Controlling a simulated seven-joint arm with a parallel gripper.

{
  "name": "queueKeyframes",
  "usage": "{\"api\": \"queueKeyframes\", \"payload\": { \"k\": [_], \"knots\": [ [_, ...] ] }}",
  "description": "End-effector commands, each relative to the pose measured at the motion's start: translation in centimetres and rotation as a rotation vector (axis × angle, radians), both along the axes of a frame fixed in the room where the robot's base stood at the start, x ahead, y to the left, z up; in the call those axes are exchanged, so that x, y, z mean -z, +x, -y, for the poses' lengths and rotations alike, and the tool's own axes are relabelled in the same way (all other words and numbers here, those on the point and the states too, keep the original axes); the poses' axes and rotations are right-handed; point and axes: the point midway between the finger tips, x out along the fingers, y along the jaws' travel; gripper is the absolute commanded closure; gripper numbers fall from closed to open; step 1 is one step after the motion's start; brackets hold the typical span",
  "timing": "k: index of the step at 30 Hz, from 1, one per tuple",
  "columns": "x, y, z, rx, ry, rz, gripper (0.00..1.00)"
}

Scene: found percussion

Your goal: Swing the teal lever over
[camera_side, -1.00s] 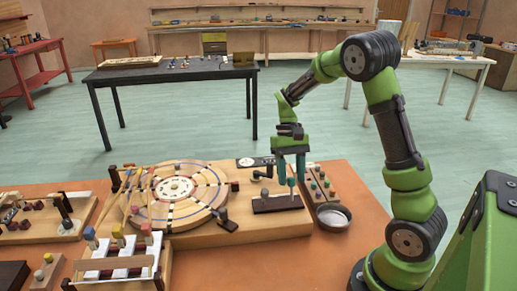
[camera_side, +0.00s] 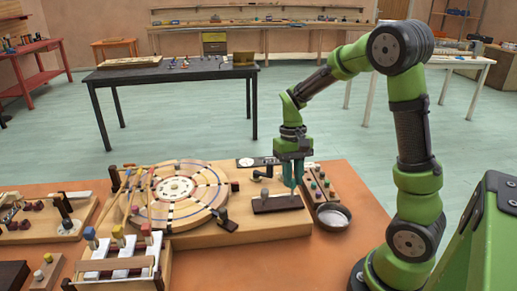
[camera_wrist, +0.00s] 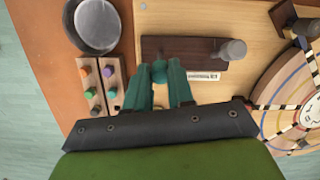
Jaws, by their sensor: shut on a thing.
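The teal lever's round knob (camera_wrist: 159,72) shows between my fingertips in the wrist view, at the near edge of a dark brown base (camera_wrist: 185,53). My gripper (camera_wrist: 162,82), with teal fingers, is shut on the knob. In the side view my gripper (camera_side: 292,183) points down at the right end of the dark base (camera_side: 277,205), and its fingers mostly hide the lever. A grey knob (camera_wrist: 232,50) stands at the other end of the base, also visible in the side view (camera_side: 265,193).
A round metal bowl (camera_side: 333,217) and wooden strips with coloured pegs (camera_side: 318,184) stand close to the right of my gripper. A large segmented wheel (camera_side: 200,208) lies to the left. A keyed block (camera_side: 118,262) stands at the front left.

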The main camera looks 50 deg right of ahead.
Motion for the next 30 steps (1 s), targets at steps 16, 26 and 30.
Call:
{"api": "queueKeyframes", "payload": {
  "k": [16,26,30],
  "knots": [
    [0.1,-2.3,-2.4,-0.006,-0.283,0.289,1.0],
    [0.4,-2.7,-2.8,-0.001,-0.353,0.356,1.0],
    [0.4,-2.8,-2.9,-0.001,-0.36,0.362,1.0]
  ]
}}
